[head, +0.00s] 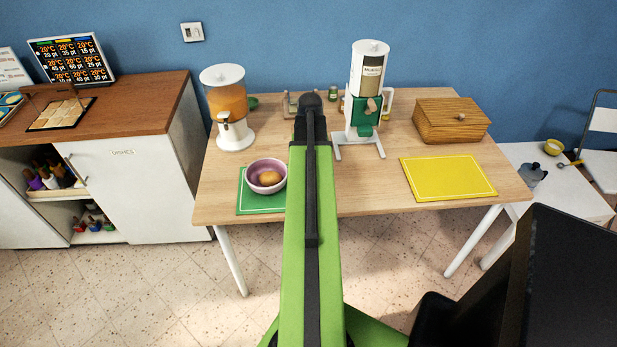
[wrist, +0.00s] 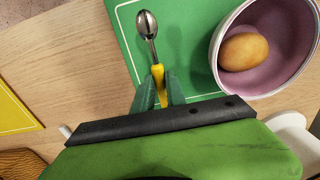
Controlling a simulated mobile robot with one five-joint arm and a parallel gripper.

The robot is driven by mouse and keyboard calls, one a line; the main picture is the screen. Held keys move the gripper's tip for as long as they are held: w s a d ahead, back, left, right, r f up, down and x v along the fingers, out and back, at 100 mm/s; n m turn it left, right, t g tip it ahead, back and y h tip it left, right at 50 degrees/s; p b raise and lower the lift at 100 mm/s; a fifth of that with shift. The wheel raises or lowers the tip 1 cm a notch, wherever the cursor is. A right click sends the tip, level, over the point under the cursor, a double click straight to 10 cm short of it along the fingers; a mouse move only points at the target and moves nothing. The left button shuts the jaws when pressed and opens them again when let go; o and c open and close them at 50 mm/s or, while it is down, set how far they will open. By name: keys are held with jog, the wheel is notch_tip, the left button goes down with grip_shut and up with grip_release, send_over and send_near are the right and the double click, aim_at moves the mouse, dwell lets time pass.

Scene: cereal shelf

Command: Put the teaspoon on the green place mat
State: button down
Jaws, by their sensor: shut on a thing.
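The teaspoon (wrist: 149,28) has a silver bowl and a yellow handle. In the wrist view my gripper (wrist: 160,88) is shut on the yellow handle, and the spoon's bowl points away from it. The spoon overlaps the green place mat (wrist: 196,50); whether it touches the mat or is held above it I cannot tell. In the head view the green mat (head: 250,204) lies at the table's front left, and my arm hides the spoon and gripper.
A purple bowl (head: 256,168) holding a brown roundish item stands on the green mat, close right of the spoon in the wrist view. A juice dispenser (head: 229,110), cereal dispenser (head: 368,85), wooden box (head: 450,122) and yellow mat (head: 448,178) are on the table.

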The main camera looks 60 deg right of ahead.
jog(key=shift+f+b, duration=1.65)
jog(key=shift+f, duration=0.4)
jog(key=c, duration=1.4)
grip_release()
jog(key=shift+r, duration=0.1)
jog(key=shift+o, duration=0.2)
jog(key=shift+r, duration=0.1)
notch_tip(320, 180, up, 12)
jog(key=p, duration=1.2)
jog(key=shift+r+p, duration=0.15)
jog(key=shift+p, duration=0.2)
